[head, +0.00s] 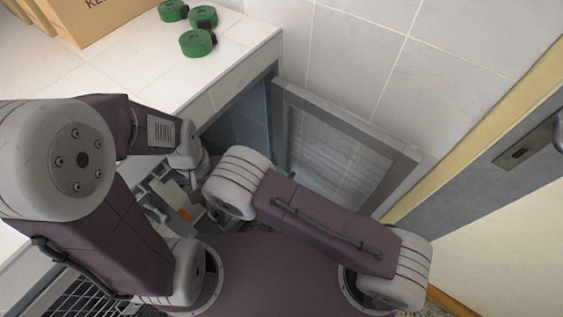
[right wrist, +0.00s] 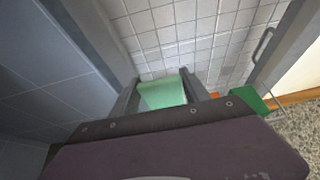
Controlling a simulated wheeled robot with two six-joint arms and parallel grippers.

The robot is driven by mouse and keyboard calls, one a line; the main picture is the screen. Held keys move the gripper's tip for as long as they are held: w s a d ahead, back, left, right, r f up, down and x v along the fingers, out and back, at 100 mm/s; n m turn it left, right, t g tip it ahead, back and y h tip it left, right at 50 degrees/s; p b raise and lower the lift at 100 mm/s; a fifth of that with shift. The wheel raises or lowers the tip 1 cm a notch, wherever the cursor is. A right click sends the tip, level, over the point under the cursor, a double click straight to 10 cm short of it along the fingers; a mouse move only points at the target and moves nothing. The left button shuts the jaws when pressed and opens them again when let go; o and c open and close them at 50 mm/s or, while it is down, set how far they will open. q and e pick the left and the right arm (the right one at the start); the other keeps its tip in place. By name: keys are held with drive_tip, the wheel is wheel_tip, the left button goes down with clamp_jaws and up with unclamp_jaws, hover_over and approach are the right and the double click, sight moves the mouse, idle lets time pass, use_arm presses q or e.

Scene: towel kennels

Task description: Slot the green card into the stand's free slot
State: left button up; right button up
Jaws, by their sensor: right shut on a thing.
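In the right wrist view my right gripper (right wrist: 163,88) is shut on a pale green card (right wrist: 162,92), which shows between its two grey fingers. The card points toward white wall tiles. In the head view my right arm hides most of this gripper, and only a small green sliver (head: 284,172) shows beyond the arm; I cannot tell whether it is the card. Grey parts with an orange mark (head: 184,214) show near the end of my left arm; I cannot tell whether that gripper is open. I cannot make out the stand or its free slot in either view.
A white tiled counter (head: 130,65) bears several green rolls (head: 197,42) and a cardboard box (head: 90,18). A grey-framed panel (head: 340,150) stands by the tiled wall. A door with a handle is at the right. A darker green piece (right wrist: 248,100) shows in the right wrist view.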

drive_tip(key=shift+s, duration=0.25)
drive_tip(key=shift+w+f+b, duration=0.1)
drive_tip(key=shift+f+b, duration=0.4)
drive_tip(key=shift+f, duration=0.05)
wheel_tip(320, 180, down, 4)
drive_tip(key=b, duration=0.3)
drive_tip(key=shift+r, duration=0.25)
drive_tip(key=shift+f+b, duration=0.7)
drive_tip(key=shift+f, duration=0.15)
drive_tip(key=shift+f, duration=0.2)
drive_tip(key=shift+f+b, duration=2)
drive_tip(key=shift+f, duration=0.7)
idle(0.4)
